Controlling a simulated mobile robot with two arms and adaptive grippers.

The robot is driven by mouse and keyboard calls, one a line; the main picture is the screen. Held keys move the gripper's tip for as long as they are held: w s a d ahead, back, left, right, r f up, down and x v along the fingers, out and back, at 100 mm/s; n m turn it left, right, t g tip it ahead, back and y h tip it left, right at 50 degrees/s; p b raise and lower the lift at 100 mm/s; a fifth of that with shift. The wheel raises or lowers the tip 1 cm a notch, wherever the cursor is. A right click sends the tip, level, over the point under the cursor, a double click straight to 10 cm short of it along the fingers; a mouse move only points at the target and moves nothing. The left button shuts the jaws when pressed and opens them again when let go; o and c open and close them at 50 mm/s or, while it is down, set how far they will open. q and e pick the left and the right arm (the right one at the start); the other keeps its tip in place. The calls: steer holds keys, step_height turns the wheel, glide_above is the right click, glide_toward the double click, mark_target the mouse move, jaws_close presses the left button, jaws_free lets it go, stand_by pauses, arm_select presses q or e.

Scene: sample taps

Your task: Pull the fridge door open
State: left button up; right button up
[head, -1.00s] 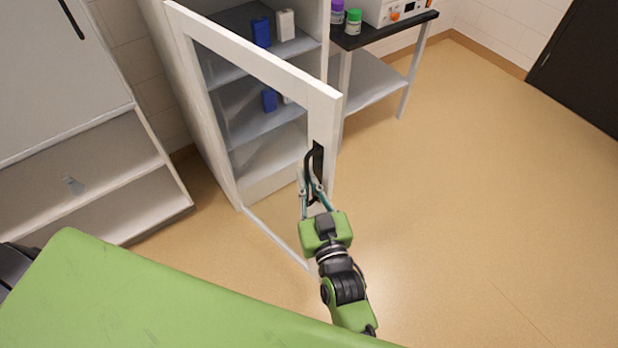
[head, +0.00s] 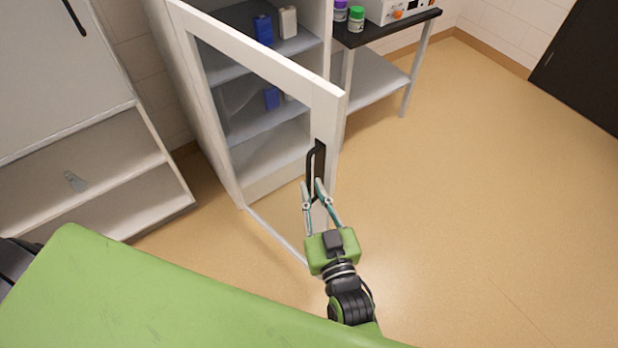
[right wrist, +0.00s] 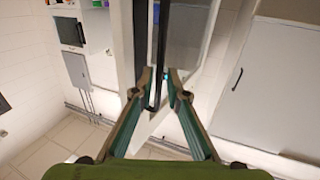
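The white-framed glass fridge door (head: 258,55) stands open, swung out from the white fridge cabinet (head: 178,80). Its black handle (head: 318,165) is upright near the free edge of the door. My right gripper (head: 311,186) is at the lower part of the handle, its fingers apart. In the right wrist view, the fingertips (right wrist: 159,84) sit on either side of the dark handle bar (right wrist: 161,45), with gaps showing, so it does not look clamped. My left gripper is not in view.
Blue and white containers (head: 263,30) stand on the fridge shelves. A dark-topped bench (head: 385,28) with jars stands to the right of the fridge. A white cabinet (head: 75,140) is at the left. The tan floor (head: 480,190) at the right is clear.

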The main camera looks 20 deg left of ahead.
steer(key=v, duration=0.8)
steer(key=shift+f, duration=0.1)
